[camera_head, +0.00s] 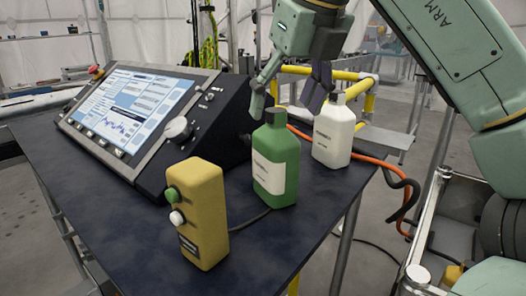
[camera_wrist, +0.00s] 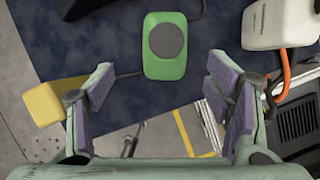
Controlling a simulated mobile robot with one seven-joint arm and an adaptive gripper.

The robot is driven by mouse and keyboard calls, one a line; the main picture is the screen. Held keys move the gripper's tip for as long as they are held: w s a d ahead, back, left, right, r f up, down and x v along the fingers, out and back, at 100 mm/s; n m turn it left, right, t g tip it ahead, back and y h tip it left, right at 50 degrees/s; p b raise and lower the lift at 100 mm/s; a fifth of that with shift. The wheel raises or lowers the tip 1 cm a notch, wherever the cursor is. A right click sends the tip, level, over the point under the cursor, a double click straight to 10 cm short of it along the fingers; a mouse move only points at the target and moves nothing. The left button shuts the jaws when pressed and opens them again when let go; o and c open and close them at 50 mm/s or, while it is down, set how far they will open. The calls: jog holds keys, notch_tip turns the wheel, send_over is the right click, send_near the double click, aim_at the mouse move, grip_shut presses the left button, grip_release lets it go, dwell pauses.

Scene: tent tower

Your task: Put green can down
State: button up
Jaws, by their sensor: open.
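The green can (camera_head: 277,165), a green bottle with a dark cap and a pale label, stands upright on the dark table (camera_head: 255,240). My gripper (camera_head: 287,97) is open and empty, with its fingers spread above and behind the can in the head view. In the wrist view the green can (camera_wrist: 155,68) is seen from above, ahead of the gap between the open fingers (camera_wrist: 163,78), and no finger appears to touch it. The can's underside is hidden.
A white bottle (camera_head: 333,138) stands to the right of the green can. A yellow button box (camera_head: 203,220) stands at the front left, and a console with a screen (camera_head: 130,108) lies behind it. Orange and black cables (camera_head: 375,160) run past the table's right edge.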

aim_at(283, 127)
jog(key=x, duration=0.5)
jog(key=shift+w+d+f, duration=0.15)
jog(key=shift+d+f, duration=0.05)
jog(key=shift+d, duration=0.15)
jog(key=shift+x, duration=2.7)
jog(key=shift+c, duration=0.2)
grip_shut()
